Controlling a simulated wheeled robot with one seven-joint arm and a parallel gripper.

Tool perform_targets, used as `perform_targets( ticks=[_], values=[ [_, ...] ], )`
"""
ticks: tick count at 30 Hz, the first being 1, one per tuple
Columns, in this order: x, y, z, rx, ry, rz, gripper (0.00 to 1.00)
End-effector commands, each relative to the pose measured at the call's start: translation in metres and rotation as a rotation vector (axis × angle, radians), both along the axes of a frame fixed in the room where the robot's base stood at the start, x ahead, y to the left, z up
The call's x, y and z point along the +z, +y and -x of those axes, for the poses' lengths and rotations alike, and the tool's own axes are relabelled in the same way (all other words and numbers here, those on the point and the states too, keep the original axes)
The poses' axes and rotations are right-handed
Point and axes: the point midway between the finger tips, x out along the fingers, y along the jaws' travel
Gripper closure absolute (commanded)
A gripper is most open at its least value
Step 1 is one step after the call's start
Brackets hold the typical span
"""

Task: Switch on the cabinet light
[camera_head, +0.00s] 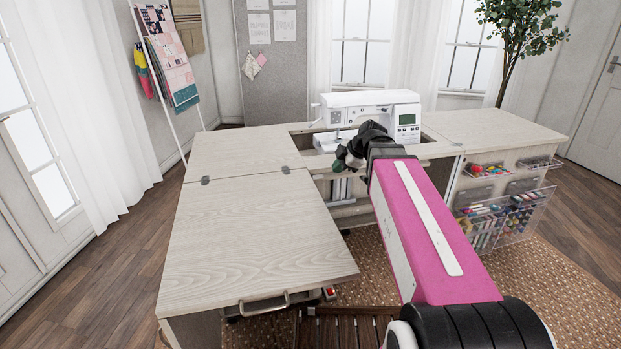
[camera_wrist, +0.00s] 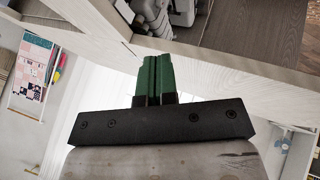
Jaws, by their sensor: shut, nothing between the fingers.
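The sewing cabinet (camera_head: 250,228) has a pale wood top with a leaf folded out to the front left. No light or light switch can be made out for certain in either view. My gripper (camera_head: 342,163) is at the cabinet's middle front edge, just in front of the sewing machine. My arm hides part of the cabinet front. In the wrist view the green fingers of my gripper (camera_wrist: 156,75) are shut together and empty, close to a pale cabinet edge (camera_wrist: 230,75). Whether they touch it cannot be told.
A white sewing machine (camera_head: 375,112) sits in the cabinet's recess. Clear bins (camera_head: 505,215) of supplies hang at the right. A small red-and-white item (camera_head: 330,293) is low by the leaf's front edge, near a slatted wooden piece (camera_head: 345,328). Wood floor at left is clear.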

Motion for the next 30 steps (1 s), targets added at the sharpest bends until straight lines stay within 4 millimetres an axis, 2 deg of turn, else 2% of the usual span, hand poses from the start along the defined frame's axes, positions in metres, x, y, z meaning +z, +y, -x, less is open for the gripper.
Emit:
perform_targets(
  ticks=[11, 29, 30],
  values=[
    [-0.007, 0.005, -0.003, 0.001, 0.002, 0.0, 1.0],
    [-0.083, 0.056, -0.031, 0.001, 0.002, 0.0, 1.0],
    [-0.081, 0.058, -0.04, 0.001, -0.001, -0.001, 1.0]
  ],
)
